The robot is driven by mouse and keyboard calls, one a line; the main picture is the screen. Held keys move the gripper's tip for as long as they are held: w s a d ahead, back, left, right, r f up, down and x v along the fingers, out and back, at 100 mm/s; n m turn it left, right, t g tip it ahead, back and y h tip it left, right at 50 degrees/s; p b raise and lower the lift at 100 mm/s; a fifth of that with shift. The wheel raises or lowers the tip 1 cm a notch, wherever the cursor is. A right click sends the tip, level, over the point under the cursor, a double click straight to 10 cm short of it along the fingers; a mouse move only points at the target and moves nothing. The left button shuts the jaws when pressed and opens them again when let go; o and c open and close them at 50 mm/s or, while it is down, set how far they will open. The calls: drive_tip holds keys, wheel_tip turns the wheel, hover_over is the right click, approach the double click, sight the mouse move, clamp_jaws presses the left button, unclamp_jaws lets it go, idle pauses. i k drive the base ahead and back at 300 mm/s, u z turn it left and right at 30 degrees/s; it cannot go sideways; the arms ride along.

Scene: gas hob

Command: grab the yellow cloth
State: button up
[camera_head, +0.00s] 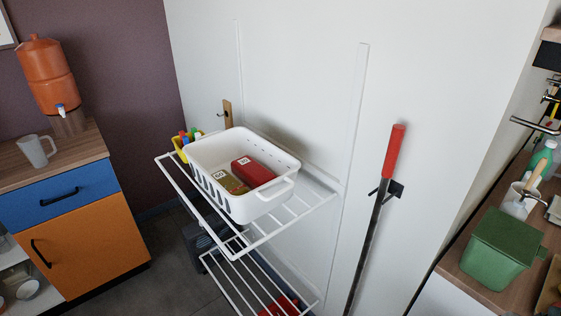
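I cannot make out a yellow cloth for sure. A small yellow item (181,150) with coloured tops in it stands behind the left end of the white basket; it looks like a container rather than a cloth. The white basket (262,207) sits on the top wire shelf and holds a red box (254,172) and an olive-yellow item (232,185), each with a black-and-white tag. I cannot tell what the olive-yellow item is made of. My gripper is not in view.
The white wire shelf (318,198) stands against the white wall, with a lower rack (255,290) below. A red-handled pole (394,150) hangs on the wall. A blue-and-orange cabinet (75,230) stands left, and a green bin (498,250) sits on the right counter. Floor shows between cabinet and shelf.

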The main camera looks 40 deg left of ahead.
sight(233, 186)
drive_tip(key=u, duration=3)
drive_tip(key=i, duration=2.65)
drive_tip(key=z, duration=2.95)
